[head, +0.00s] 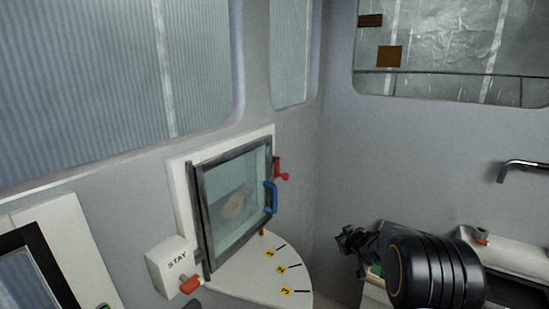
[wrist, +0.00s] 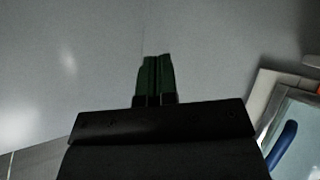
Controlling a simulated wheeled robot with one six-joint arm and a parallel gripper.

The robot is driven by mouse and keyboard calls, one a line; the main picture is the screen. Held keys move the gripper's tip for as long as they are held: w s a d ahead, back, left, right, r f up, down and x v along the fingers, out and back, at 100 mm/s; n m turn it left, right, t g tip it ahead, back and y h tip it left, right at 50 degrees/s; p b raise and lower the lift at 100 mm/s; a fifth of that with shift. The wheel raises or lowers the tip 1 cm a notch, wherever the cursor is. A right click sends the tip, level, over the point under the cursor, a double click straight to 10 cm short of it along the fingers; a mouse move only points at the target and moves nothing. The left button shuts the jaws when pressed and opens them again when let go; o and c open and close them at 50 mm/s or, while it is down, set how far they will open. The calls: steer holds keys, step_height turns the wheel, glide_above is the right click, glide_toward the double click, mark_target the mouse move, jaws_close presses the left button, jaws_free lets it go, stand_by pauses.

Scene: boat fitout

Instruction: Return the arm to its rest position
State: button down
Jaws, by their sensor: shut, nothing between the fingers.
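My arm shows at the lower right of the head view, dark and folded. My gripper (wrist: 154,72) shows in the wrist view with its two green fingers side by side and closed, nothing between them. It points at a plain grey wall and touches nothing that I can see. In the head view the fingers are hard to make out beside the arm.
A framed glass window (head: 235,205) with a blue handle (head: 271,197) stands at centre. A white shelf (head: 240,270) has yellow labels 1, 2, 3. A STAY box (head: 172,266) is at left. A metal bar (head: 522,166) is on the right wall.

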steer(key=s+a+r+m+g+h, duration=0.15)
steer(key=s+g, duration=0.25)
steer(key=s, duration=0.7)
steer(key=s+r+m+g+h, duration=0.15)
steer(key=s+g, duration=0.25)
steer(key=s, duration=0.7)
steer(key=s+a+r+y, duration=0.1)
steer(key=s+a+r, duration=0.2)
steer(key=s, duration=0.3)
steer(key=s+a+r+m+y, duration=0.1)
steer(key=s+a+r, duration=0.2)
steer(key=s, duration=0.3)
steer(key=shift+s+a+t, duration=0.3)
steer(key=shift+s+a, duration=0.05)
steer(key=shift+a, duration=0.3)
